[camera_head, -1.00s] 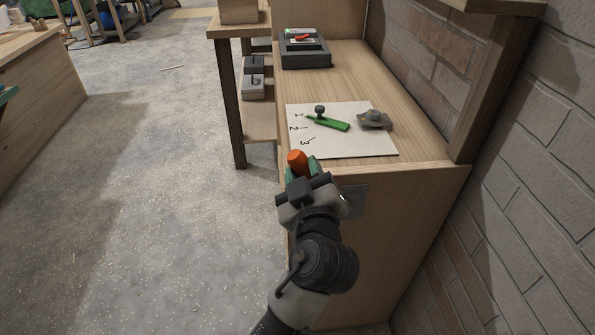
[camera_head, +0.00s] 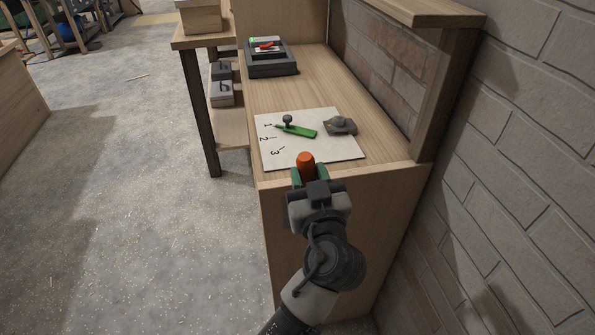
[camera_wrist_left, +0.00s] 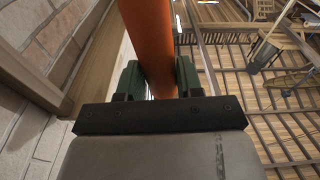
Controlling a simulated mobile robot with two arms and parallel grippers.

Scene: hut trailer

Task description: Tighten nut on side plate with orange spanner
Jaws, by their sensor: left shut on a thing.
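My left gripper (camera_head: 309,178), with green finger pads, is shut on the orange spanner (camera_head: 306,163). It holds the spanner in front of the workbench's front panel, near the top edge. In the left wrist view the orange handle (camera_wrist_left: 151,45) stands between the two green pads and runs out of the top of the picture. The spanner's working end is not visible. The side plate and its nut cannot be made out now; my gripper and arm cover part of the front panel. My right gripper is not in view.
A white numbered board (camera_head: 335,153) lies on the workbench (camera_head: 290,92), bearing a green-handled tool (camera_head: 300,131) and a grey metal piece (camera_head: 341,125). A dark case (camera_head: 271,58) sits farther back. A brick wall (camera_head: 520,170) closes the right side. Floor on the left is open.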

